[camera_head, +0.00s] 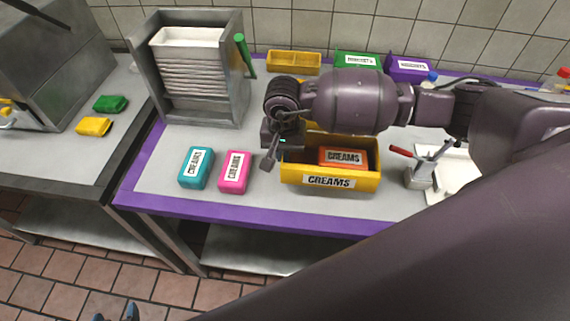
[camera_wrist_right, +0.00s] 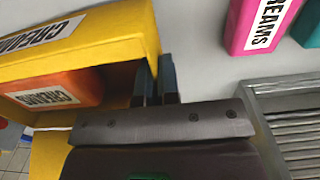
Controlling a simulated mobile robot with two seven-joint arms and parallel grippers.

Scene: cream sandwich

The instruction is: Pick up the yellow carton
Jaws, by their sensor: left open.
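The open yellow carton (camera_head: 335,181) labelled CREAMS sits on the table, and an orange pack (camera_head: 343,157) lies in it. Both also show in the right wrist view, the yellow carton (camera_wrist_right: 100,27) and the orange pack (camera_wrist_right: 60,92). My right gripper (camera_head: 268,160) points down at the carton's left end. In the right wrist view its two dark fingers (camera_wrist_right: 156,82) are close together by the carton's end wall. I cannot tell whether they pinch that wall. My left gripper is not in view.
Teal (camera_head: 196,168) and pink (camera_head: 234,172) CREAMS packs lie left of the carton. A grey rack (camera_head: 187,72) stands behind them. Yellow (camera_head: 293,62), green (camera_head: 357,59) and purple (camera_head: 408,69) bins line the back. A metal holder with a red-handled tool (camera_head: 419,175) stands right.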

